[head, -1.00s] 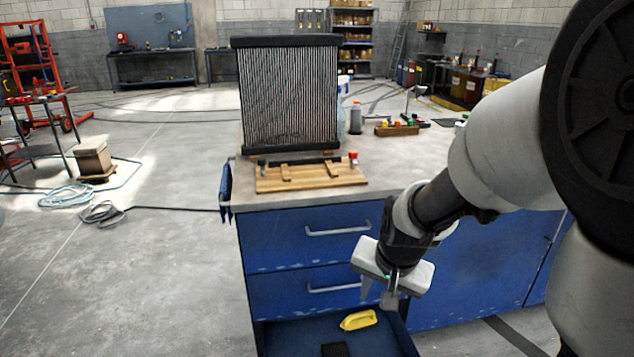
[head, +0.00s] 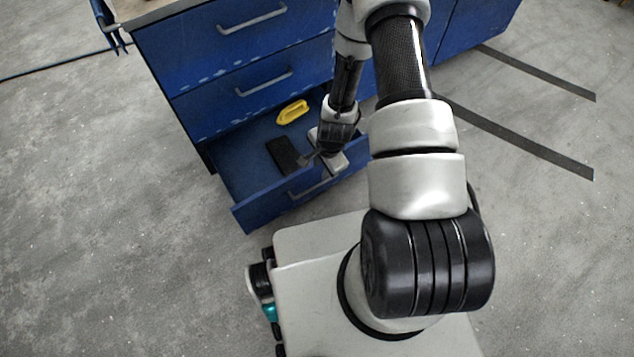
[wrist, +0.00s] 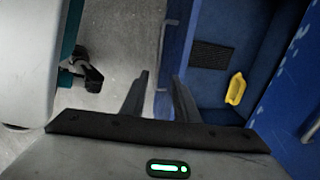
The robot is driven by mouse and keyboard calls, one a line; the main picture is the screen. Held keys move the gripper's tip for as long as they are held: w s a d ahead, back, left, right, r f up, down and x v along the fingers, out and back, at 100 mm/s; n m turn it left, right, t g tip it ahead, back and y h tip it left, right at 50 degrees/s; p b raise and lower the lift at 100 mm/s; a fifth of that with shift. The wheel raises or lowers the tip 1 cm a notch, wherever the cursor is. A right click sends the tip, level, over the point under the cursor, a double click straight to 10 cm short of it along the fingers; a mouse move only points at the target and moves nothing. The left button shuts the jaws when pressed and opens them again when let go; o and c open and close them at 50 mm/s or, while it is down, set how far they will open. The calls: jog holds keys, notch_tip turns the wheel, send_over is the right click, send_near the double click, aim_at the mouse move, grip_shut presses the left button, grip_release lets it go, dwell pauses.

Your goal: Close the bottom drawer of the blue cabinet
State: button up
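The blue cabinet (head: 200,55) has its bottom drawer (head: 228,178) pulled out. The drawer's front panel and bar handle (head: 318,188) face my base in the head view. My gripper (head: 308,158) is low at the drawer's front, close to the handle. In the wrist view my gripper (wrist: 160,76) has its two fingers apart, with the drawer's front panel (wrist: 178,50) beside and between the fingertips. A pale piece, perhaps the handle, shows between the fingers; I cannot tell whether they touch it.
Inside the drawer lie a yellow object (head: 292,111) and a flat black object (head: 283,155). The upper drawers (head: 265,82) are shut. A blue item (head: 106,24) hangs at the cabinet's left side. My base stands close before the drawer. Floor at left (head: 100,200) is clear.

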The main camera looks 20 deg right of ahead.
aim_at(316, 186)
jog(key=w+f+b, duration=0.1)
jog(key=f, duration=0.4)
jog(key=w+f+b, duration=0.1)
jog(key=f+b, duration=0.1)
jog(key=f, duration=0.3)
jog(key=a+f+b, duration=0.1)
jog(key=f, duration=0.4)
jog(key=shift+w, duration=0.4)
jog(key=shift+c, duration=0.3)
grip_shut()
